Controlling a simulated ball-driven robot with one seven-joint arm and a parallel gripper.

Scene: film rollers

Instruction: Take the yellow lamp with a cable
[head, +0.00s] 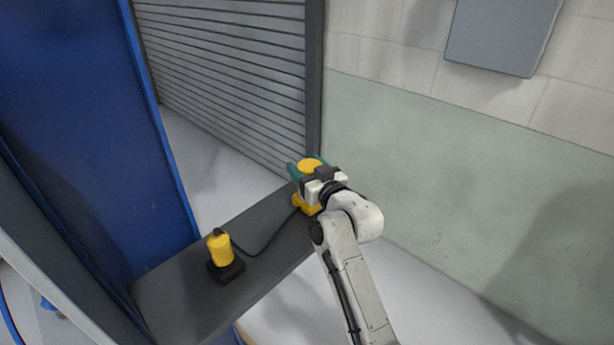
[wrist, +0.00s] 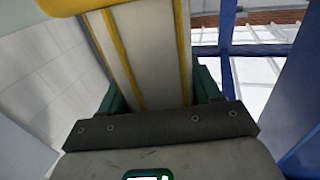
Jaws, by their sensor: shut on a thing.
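A yellow lamp with a cream body (head: 310,165) stands upright at the far end of a dark grey shelf, partly hidden by my gripper. My gripper (head: 307,171) is shut on it, with green fingers on both sides. In the wrist view the lamp's pale body with yellow edges (wrist: 150,50) is between the green fingers. A black cable (head: 262,249) runs from near the lamp's yellow base along the shelf to a yellow cylinder (head: 220,250) on a black block. The cable's join at the lamp is hidden. I cannot tell whether the lamp touches the shelf.
The narrow dark grey shelf (head: 185,295) has bare room around the cylinder. A tall blue panel (head: 85,130) stands at its left. A grey slatted shutter (head: 235,75) and a pale wall (head: 460,170) are behind. Open floor lies right of the shelf.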

